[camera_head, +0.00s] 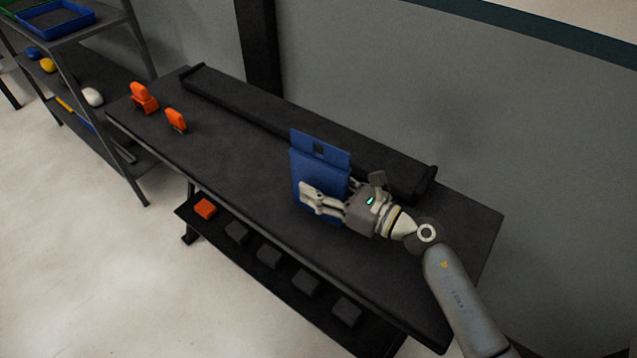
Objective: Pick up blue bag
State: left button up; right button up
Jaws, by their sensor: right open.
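The blue bag (318,160) stands upright on the dark table, with a handle slot near its top. My right gripper (320,194) reaches in from the right and is at the lower part of the bag. Its jaws are open, with one pale finger in front of the bag's face. The other finger is mostly hidden, so I cannot tell whether it touches the bag. My left gripper is not in view.
A long black bar (290,125) lies along the table's back edge, behind the bag. Two orange tools (143,98) stand at the far left. A lower shelf (222,235) holds an orange block and several dark blocks. The table (235,165) is clear left of the bag.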

jog(key=shift+w+a, duration=0.15)
jog(key=shift+a, duration=0.05)
grip_shut()
jog(key=shift+r, duration=0.1)
